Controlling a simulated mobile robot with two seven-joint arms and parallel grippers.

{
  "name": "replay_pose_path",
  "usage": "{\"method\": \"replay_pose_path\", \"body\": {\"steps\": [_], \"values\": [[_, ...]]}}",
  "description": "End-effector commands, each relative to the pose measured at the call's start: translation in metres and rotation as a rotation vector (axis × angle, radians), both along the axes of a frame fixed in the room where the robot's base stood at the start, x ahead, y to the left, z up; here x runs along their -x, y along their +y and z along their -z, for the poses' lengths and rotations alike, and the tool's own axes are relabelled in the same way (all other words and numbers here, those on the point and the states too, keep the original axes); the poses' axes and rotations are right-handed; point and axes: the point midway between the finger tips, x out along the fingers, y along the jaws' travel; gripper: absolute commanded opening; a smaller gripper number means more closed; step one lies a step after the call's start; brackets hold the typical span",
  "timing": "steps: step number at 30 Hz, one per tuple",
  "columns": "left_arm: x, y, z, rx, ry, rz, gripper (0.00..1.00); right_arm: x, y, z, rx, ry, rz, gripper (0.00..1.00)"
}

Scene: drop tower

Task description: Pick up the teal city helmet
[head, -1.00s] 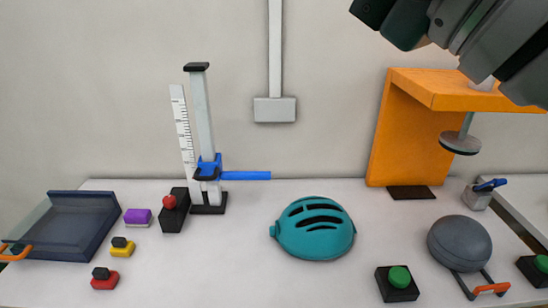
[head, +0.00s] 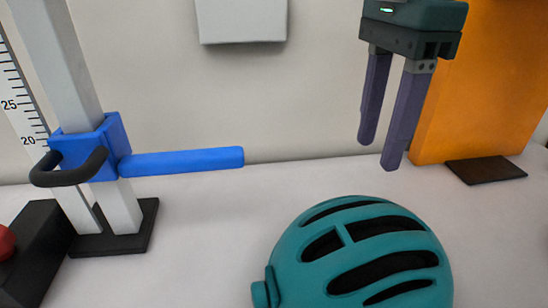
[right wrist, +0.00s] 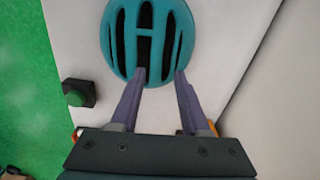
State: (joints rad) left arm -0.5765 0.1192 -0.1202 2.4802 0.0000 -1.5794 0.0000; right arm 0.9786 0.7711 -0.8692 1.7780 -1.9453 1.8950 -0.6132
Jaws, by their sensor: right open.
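The teal city helmet (head: 340,248) sits dome up on the white table in the head view, its lower part cut off by the frame edge. It has dark vent slots and a small teal knob at its left. My right gripper (head: 380,155) points down, open and empty, above and behind the helmet, apart from it. In the right wrist view the helmet (right wrist: 122,45) lies ahead of the right gripper (right wrist: 160,76), whose fingertips overlap its near edge in the picture. My left gripper is not in view.
A blue arm (head: 185,162) on the grey measuring post (head: 60,60) reaches in from the left. An orange frame (head: 480,90) stands behind at the right, with a dark pad (head: 485,170) by its foot.

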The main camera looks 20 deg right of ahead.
Motion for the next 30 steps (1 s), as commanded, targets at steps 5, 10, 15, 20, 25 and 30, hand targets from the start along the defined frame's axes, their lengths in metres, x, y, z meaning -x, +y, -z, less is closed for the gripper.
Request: {"method": "replay_pose_path", "body": {"steps": [5,10,15,20,25,30], "values": [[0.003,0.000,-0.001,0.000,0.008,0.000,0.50,0.001,0.001,0.027,-0.002,0.006,0.000,0.46],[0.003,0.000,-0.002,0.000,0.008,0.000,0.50,0.001,0.002,0.041,-0.004,0.004,0.001,0.46],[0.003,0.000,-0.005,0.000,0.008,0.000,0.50,0.000,0.005,0.068,-0.004,0.007,0.000,0.46],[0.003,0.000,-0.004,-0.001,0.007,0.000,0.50,-0.001,0.005,0.086,-0.006,0.003,-0.001,0.46],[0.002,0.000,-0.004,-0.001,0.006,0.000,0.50,-0.001,0.004,0.088,-0.005,0.001,-0.001,0.46],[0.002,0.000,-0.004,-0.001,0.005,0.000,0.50,-0.001,0.004,0.088,-0.005,0.001,-0.001,0.35]]}}
